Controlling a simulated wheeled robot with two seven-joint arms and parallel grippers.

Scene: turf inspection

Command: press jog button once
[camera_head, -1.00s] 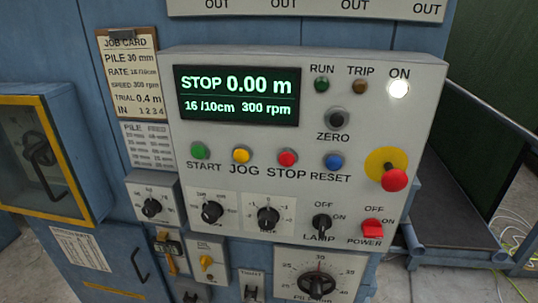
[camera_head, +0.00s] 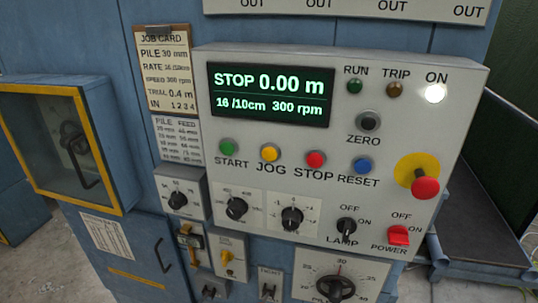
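The yellow jog button (camera_head: 269,153) sits on the grey control panel (camera_head: 440,110), above the label JOG. The green start button (camera_head: 227,146) is to its left and the red stop button (camera_head: 315,159) to its right. The display (camera_head: 271,95) reads STOP 0.00 m, 16 /10cm, 300 rpm. The ON lamp (camera_head: 435,93) is lit white; the RUN lamp (camera_head: 355,87) and TRIP lamp (camera_head: 395,89) look dim. Neither of my grippers shows in the view.
A blue reset button (camera_head: 362,166) and a red mushroom button on a yellow disc (camera_head: 425,187) are further right. Knobs and a red power switch (camera_head: 398,235) sit below. A yellow-framed window box (camera_head: 120,209) stands at the left. The space before the panel looks clear.

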